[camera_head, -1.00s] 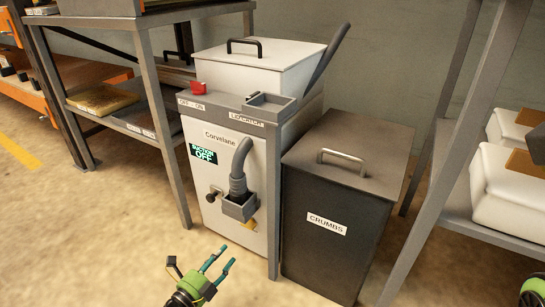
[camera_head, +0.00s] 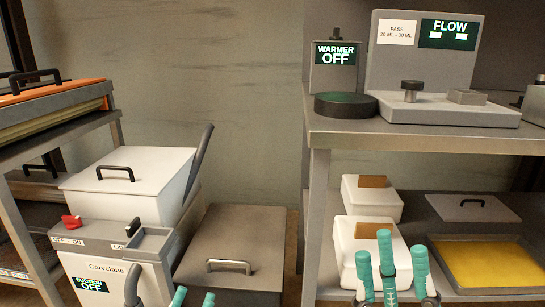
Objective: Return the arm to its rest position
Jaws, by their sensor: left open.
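My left gripper (camera_head: 194,298) shows at the bottom edge of the head view, left of the middle. Only its two teal fingertips are in the picture, spread apart with nothing between them. They appear in front of the dark crumbs bin (camera_head: 236,238); the rest of that arm is out of view. My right gripper (camera_head: 399,262) stands at the bottom, right of the middle. Its teal fingers point up with a gap between them and no object shows in it. It overlaps the lower shelf in the picture.
At left stands the Corvelane machine (camera_head: 110,240), its display reading suction off, beside an orange-topped rack (camera_head: 55,92). At right a shelf (camera_head: 335,130) bears the warmer (camera_head: 334,78) and flow unit (camera_head: 450,105). White boxes (camera_head: 345,238) and a yellow tray (camera_head: 470,240) lie below.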

